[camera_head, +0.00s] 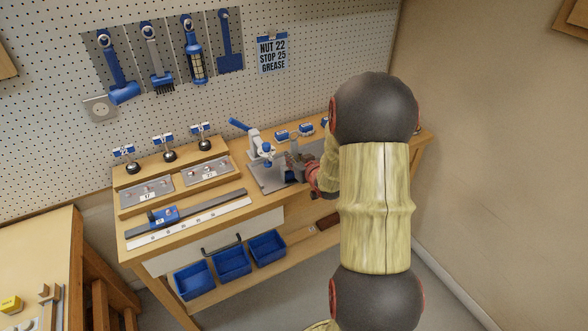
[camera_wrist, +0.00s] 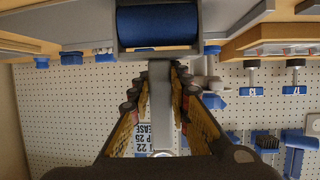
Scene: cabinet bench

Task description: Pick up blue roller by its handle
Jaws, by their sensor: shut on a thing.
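The blue roller (camera_wrist: 157,26) shows at the top of the wrist view, a dark blue cylinder set in a grey frame. A grey handle (camera_wrist: 161,95) runs from that frame between the fingers of my gripper (camera_wrist: 162,80), which is shut on it. In the head view my gripper (camera_head: 300,164) is at the right part of the bench, over a grey plate beside the white and blue press. A small dark blue part of the roller (camera_head: 289,175) shows just below the fingers. My arm hides part of the gripper and the bench behind it.
The white and blue press (camera_head: 257,143) stands close left of my gripper. Small blue blocks (camera_head: 306,129) lie behind it. Blue bins (camera_head: 231,262) sit below the bench (camera_head: 262,200). Blue tools (camera_head: 193,50) hang on the pegboard wall. A wall stands at the right.

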